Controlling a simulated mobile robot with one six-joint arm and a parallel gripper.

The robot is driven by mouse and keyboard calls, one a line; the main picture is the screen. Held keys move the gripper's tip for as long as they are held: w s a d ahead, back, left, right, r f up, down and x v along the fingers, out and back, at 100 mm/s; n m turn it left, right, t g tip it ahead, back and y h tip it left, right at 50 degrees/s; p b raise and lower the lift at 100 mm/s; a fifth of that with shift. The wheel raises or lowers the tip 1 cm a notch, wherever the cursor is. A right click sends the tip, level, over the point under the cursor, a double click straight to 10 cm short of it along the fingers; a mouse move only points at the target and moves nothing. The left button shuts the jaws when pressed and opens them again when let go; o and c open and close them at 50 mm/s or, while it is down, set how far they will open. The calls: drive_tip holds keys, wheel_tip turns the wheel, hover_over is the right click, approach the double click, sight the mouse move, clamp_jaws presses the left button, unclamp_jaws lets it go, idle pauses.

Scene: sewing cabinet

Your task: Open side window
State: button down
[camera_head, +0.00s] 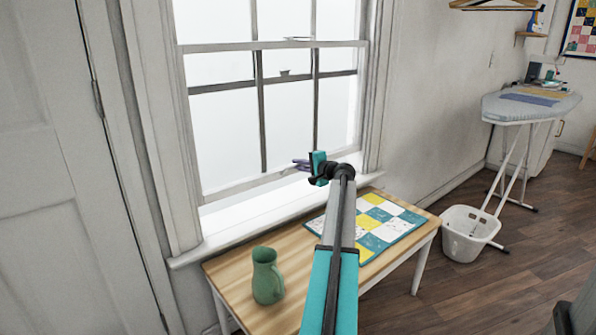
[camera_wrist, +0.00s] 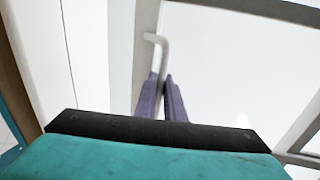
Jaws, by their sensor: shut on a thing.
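The side window (camera_head: 225,125) is a white sash window with dark-looking glazing bars. The lower sash's top rail (camera_head: 230,46) sits above a second cross rail (camera_head: 222,86), and a bright gap shows between its bottom rail (camera_head: 245,185) and the sill, so the window looks partly raised. My gripper (camera_head: 301,164) is at the bottom rail, toward its right. In the wrist view, the purple fingers of my gripper (camera_wrist: 161,80) are shut on a white bent handle (camera_wrist: 156,42) on the sash. The fingertips hide the handle's near end.
A wooden table (camera_head: 225,275) stands below the sill (camera_head: 215,240), with a green jug (camera_head: 267,277) and a checkered quilt piece (camera_head: 375,240) on it. A laundry basket (camera_head: 467,240) and an ironing board (camera_head: 505,110) are to the right. Open floor (camera_head: 465,300) lies at right.

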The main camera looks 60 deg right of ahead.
drive_tip(key=p, duration=0.7)
approach(291, 133)
drive_tip(key=x, duration=0.5)
drive_tip(key=shift+w+d+r, duration=0.15)
drive_tip(key=shift+d, duration=0.1)
drive_tip(key=c, duration=1.8)
unclamp_jaws()
drive_tip(key=shift+c, duration=0.2)
drive_tip(key=shift+a, duration=0.1)
drive_tip(key=p+v, duration=0.1)
drive_tip(key=v, duration=1.2)
drive_tip(key=shift+s+p, duration=0.35)
drive_tip(key=shift+p, duration=0.05)
drive_tip(key=shift+a, duration=0.15)
